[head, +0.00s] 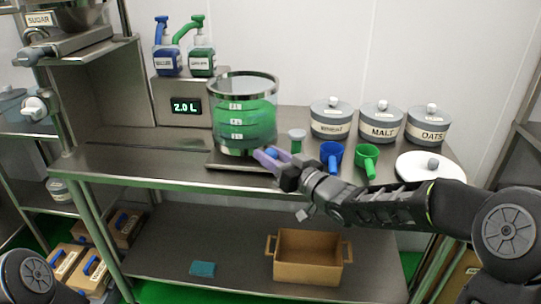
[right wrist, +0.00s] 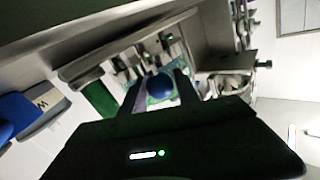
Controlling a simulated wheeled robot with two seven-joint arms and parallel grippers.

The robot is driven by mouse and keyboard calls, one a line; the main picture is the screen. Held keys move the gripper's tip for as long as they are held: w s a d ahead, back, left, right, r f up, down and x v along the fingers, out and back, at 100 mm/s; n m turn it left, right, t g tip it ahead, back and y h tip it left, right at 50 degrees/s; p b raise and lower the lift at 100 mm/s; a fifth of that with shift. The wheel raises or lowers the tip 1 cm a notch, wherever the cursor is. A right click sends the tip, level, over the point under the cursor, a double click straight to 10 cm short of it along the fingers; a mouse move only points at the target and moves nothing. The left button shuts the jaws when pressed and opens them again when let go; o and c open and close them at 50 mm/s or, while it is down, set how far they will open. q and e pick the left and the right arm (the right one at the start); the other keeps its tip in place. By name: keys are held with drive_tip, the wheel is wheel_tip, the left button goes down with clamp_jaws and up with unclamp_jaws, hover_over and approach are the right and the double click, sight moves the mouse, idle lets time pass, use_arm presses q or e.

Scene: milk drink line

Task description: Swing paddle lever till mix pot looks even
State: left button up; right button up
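The mix pot (head: 240,130) is a clear cylinder with a metal rim and level labels, standing on the steel counter. The liquid in it is green, lighter towards the top and darker lower down; I cannot tell if it is fully even. The paddle lever's blue knob (head: 271,153) is just in front of the pot's foot, and shows in the right wrist view (right wrist: 160,87). My right gripper (head: 268,157) has its fingers closely on both sides of the knob and looks shut on it. The rest of the lever is mostly hidden. My left gripper is out of view.
A display (head: 187,106) reads 2.0 L behind the pot. Blue (head: 332,155) and green (head: 367,159) scoops lie right of my gripper. Lidded jars, including MALT (head: 381,124) and OATS (head: 428,127), stand behind. A white lid (head: 430,168) lies right. A crate (head: 308,262) sits below.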

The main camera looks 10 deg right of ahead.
clamp_jaws()
idle(1.0)
